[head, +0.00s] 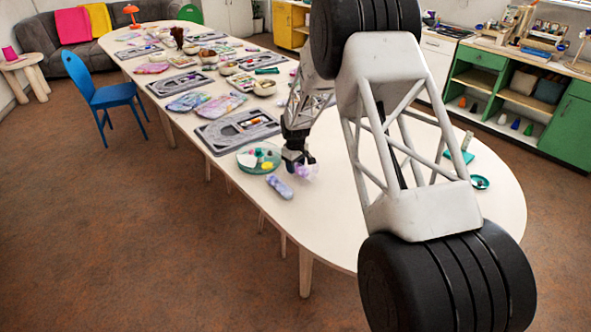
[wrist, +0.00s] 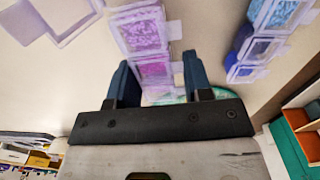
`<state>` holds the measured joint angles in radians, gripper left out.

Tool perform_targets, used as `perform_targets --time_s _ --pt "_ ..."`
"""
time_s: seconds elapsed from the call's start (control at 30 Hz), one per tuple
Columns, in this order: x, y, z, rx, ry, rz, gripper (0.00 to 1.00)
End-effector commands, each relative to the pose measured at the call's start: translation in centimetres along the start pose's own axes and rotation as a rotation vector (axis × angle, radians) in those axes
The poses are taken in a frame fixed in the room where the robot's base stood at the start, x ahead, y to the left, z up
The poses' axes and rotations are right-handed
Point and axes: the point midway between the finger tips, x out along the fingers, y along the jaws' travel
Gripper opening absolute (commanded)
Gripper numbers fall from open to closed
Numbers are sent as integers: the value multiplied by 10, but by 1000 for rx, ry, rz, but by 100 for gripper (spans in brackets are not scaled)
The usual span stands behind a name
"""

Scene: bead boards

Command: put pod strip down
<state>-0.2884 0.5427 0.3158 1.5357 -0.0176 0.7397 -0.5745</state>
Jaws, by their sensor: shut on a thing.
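My gripper (wrist: 160,82) is shut on a pod strip (wrist: 143,30), a clear strip with purple-filled compartments. The strip stretches away between the two dark fingers, and its near end is hidden by the gripper. In the head view my gripper (head: 297,160) is low over the near part of the long table, with the purple strip (head: 307,171) at its fingers. I cannot tell whether the strip touches the table. A second pod strip, blue and violet (head: 280,187), lies on the table just left of it, and also shows at the upper right in the wrist view (wrist: 258,40).
A round teal tray (head: 245,168) with small coloured pieces is left of my gripper. A grey bead board (head: 215,139) lies behind it. A small teal dish (head: 480,182) is near the right edge.

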Motion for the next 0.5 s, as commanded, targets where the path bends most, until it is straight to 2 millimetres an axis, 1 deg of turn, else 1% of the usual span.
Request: perform_targets --time_s 0.1,0.2,0.5 --pt "12 0 0 0 -1 0 23" --pt "18 0 0 0 0 0 23" --pt "19 0 0 0 0 0 23"
